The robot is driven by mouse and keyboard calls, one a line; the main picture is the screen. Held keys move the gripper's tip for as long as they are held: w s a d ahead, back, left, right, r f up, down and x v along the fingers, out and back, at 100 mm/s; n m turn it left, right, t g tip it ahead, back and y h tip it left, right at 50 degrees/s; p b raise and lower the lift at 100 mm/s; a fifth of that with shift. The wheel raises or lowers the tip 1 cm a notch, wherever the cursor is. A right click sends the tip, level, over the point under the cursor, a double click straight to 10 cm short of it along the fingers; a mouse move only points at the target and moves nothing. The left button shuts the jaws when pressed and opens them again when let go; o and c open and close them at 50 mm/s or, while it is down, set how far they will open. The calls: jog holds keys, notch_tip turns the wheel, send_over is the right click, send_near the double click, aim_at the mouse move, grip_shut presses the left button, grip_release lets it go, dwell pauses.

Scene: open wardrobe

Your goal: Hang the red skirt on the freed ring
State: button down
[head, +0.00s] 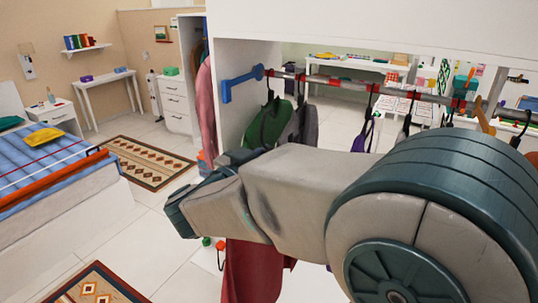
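A dark red cloth (252,272), which looks like the red skirt, hangs below my arm at the bottom middle. Its top is hidden behind the arm, so I cannot see what holds it. My arm crosses the picture from the lower right to the left, and my gripper's fingers do not show. The rail (340,82) runs across the wardrobe opening with several red rings (377,88) on it. Some have dark hooks hanging from them. I cannot tell which ring is the freed one.
A green garment (268,125) and a dark grey garment (305,123) hang at the rail's left part, near the blue bracket (240,82). A purple item (363,135) hangs further right. A bed (55,170) stands at the left. The tiled floor between bed and wardrobe has open room.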

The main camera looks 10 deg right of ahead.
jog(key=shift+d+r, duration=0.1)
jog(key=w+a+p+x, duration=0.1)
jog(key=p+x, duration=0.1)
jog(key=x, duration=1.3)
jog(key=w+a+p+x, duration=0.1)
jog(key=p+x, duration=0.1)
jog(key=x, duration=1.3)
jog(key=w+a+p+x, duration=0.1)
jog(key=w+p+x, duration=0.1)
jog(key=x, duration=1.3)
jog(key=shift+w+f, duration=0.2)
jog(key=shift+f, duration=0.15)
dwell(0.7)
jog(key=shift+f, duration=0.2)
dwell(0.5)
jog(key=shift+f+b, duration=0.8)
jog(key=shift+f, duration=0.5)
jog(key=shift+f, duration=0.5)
